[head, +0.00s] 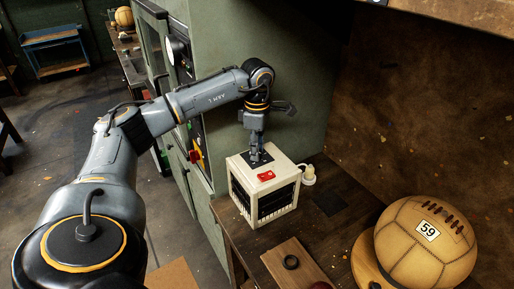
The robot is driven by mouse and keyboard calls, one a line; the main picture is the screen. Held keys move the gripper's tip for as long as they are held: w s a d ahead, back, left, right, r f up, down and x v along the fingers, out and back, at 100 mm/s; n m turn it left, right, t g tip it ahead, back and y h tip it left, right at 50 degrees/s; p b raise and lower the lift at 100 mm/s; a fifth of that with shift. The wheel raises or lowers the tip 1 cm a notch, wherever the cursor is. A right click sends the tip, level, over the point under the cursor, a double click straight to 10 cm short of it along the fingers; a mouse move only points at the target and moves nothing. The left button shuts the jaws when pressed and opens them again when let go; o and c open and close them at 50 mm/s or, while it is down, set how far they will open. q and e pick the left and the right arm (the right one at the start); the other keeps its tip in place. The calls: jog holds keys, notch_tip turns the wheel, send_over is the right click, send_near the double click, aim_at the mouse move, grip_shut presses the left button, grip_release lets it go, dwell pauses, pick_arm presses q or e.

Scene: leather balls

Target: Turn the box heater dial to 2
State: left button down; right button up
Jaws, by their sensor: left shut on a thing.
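The box heater (277,202) is a cream box with dark grilles, standing on the wooden bench. A red switch (266,176) is on its top near the front edge. My left gripper (256,157) comes down from above onto the heater's top, just behind the red switch. It is shut on the heater's dial, which is mostly hidden by the fingers, so its setting cannot be read. A dark plate lies around the dial. My right gripper is not in view.
A large leather ball (428,240) marked 59 rests at the right on a round wooden stand. A wooden board with a dark ring (291,262) lies in front of the heater. A pale plug (308,175) sits right of the heater. A green cabinet wall (222,70) stands behind my arm.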

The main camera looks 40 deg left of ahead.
pick_arm(q)
jog(key=c, duration=1)
grip_release()
notch_tip(320, 180, up, 12)
jog(key=shift+r, duration=0.1)
